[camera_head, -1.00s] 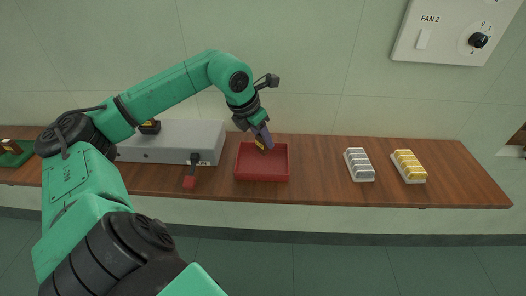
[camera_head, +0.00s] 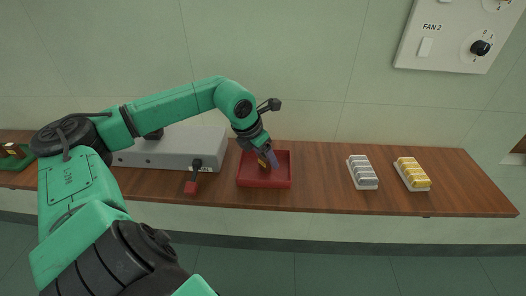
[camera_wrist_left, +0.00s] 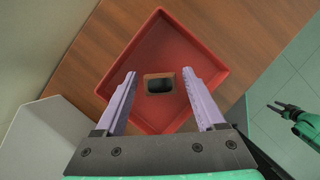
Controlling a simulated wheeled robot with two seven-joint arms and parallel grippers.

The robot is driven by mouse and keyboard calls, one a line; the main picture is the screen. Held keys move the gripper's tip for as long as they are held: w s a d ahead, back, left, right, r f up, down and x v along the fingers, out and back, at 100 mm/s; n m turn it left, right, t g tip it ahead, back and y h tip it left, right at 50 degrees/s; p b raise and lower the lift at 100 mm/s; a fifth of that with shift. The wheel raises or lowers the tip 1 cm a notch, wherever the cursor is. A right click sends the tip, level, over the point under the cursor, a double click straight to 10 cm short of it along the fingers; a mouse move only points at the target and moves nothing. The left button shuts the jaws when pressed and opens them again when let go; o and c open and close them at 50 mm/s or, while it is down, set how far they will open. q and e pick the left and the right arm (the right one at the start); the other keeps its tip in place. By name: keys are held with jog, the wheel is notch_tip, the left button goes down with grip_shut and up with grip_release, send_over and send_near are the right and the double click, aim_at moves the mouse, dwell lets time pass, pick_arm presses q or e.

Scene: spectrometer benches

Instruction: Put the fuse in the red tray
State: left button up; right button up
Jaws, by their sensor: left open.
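The red tray (camera_head: 265,184) sits on the wooden bench, and it also shows in the left wrist view (camera_wrist_left: 215,62). My left gripper (camera_head: 268,161) points down into the tray. In the left wrist view my left gripper (camera_wrist_left: 165,88) is open, its pale purple fingers spread. The fuse (camera_wrist_left: 159,84), a small block with a dark top and tan edge, is between the fingers with a gap on both sides. It shows in the head view as a dark and yellow patch (camera_head: 262,163) beside the fingers. My right gripper (camera_wrist_left: 273,107) appears small at the right of the wrist view, its jaw state unclear.
A grey slotted block (camera_head: 362,172) and a yellow one (camera_head: 412,174) stand to the right. The bench between tray and grey block is clear.

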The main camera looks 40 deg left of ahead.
pick_arm(q)
jog(key=shift+r+b, duration=0.2)
jog(key=shift+b, duration=0.1)
jog(key=shift+s+a+r, duration=0.15)
jog(key=shift+s+r, duration=0.05)
jog(key=shift+r, duration=0.15)
jog(key=b+v, duration=0.3)
jog(key=v, duration=0.8)
